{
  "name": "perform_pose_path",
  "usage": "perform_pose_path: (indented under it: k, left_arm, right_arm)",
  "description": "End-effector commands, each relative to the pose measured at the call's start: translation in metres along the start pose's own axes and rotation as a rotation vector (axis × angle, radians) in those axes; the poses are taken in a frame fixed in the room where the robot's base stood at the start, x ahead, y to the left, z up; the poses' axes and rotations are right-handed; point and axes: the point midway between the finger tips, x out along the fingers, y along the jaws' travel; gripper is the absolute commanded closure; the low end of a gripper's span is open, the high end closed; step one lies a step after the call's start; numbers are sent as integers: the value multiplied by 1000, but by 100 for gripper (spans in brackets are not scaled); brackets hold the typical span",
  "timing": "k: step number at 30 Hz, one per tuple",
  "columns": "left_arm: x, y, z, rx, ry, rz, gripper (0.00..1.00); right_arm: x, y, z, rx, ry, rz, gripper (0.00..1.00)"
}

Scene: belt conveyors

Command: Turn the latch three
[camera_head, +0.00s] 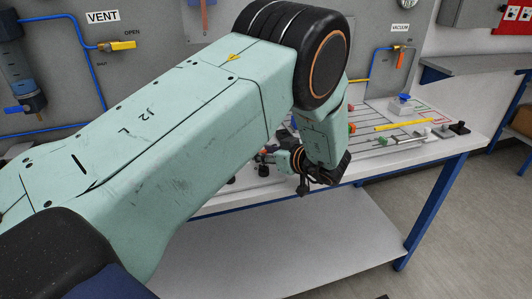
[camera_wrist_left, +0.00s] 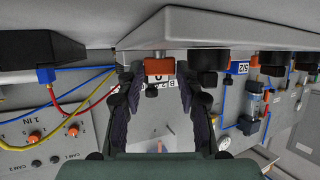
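My left gripper (camera_wrist_left: 159,82) shows in the left wrist view with its two dark fingers spread apart. An orange-red block-like piece (camera_wrist_left: 158,66) sits between the fingertips at their far end; it may be a latch, but its number cannot be read. I see a gap beside it and cannot tell whether a finger touches it. In the head view my left arm covers much of the bench, and the gripper is small and partly hidden behind the wrist. My right gripper is in neither view.
A white-topped bench (camera_head: 440,142) with blue legs holds several small fixtures, a yellow bar (camera_head: 400,125) among them. A grey panel with a VENT label (camera_head: 103,17) and blue tubing stands behind. In the wrist view, tubes and a panel with orange knobs (camera_wrist_left: 73,131) lie left.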

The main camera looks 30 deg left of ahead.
Motion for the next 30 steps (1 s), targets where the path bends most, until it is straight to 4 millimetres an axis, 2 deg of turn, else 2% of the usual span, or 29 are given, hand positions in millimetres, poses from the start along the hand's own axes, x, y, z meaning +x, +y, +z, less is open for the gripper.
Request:
perform_pose_path:
  k: [6,16,30]
  left_arm:
    - [0,0,0,1,0,1,45]
    - [-4,1,0,1,0,3,45]
    - [-69,0,0,1,2,3,45]
  right_arm:
    - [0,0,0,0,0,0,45]
    - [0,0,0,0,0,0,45]
    - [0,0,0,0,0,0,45]
